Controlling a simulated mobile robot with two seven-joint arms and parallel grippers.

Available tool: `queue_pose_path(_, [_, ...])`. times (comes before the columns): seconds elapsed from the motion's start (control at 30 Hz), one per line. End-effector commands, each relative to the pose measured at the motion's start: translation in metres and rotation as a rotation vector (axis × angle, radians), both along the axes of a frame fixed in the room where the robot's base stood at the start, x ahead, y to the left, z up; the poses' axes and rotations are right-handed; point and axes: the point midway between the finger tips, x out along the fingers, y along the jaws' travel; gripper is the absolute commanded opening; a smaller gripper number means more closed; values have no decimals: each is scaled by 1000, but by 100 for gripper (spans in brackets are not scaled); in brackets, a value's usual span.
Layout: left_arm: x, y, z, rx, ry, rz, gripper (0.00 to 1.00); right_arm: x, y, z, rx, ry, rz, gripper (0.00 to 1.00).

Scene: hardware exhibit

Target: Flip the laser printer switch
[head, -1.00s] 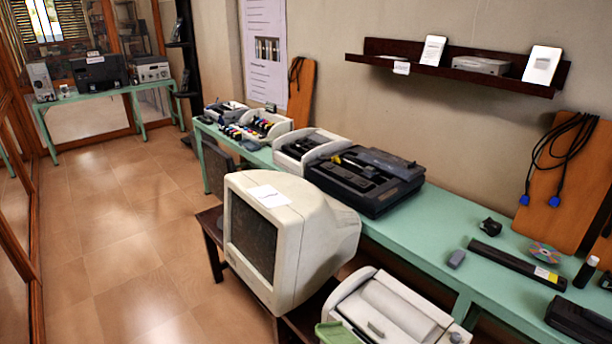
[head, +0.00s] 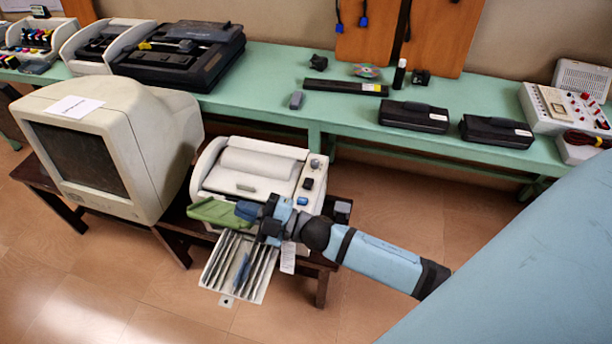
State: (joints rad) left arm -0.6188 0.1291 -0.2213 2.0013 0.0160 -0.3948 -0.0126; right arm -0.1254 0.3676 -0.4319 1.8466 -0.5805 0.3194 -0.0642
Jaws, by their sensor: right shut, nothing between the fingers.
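A white machine with a light roller on top, which looks like the laser printer (head: 250,162), sits on a low dark wooden table in the head view. On its right side panel are a grey knob (head: 314,163), a black control (head: 308,183) and a blue control (head: 302,200). I cannot tell which of these is the switch. My right gripper (head: 248,211) is shut and empty at the machine's front, by the green part (head: 213,212) and left of the blue control. Whether it touches the machine is unclear. My left gripper is out of view.
A beige CRT monitor (head: 150,125) stands close on the left. A slotted white tray (head: 238,265) juts out in front of the machine. Behind is a long green table (head: 270,85) with black cartridges (head: 413,116) and other hardware. Floor is free at lower left.

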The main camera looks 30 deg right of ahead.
Motion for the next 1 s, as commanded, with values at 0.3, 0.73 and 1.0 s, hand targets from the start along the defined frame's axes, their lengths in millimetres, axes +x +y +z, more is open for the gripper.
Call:
queue_pose_path(0.3, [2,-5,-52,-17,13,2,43,35,8,-14,-647,-695,650,0])
queue_pose_path(0.73, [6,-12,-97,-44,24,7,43,116,-199,-36,-1630,-684,1409,0])
queue_pose_path(1.0, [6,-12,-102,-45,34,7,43,125,-251,-21,-1785,-546,1518,0])
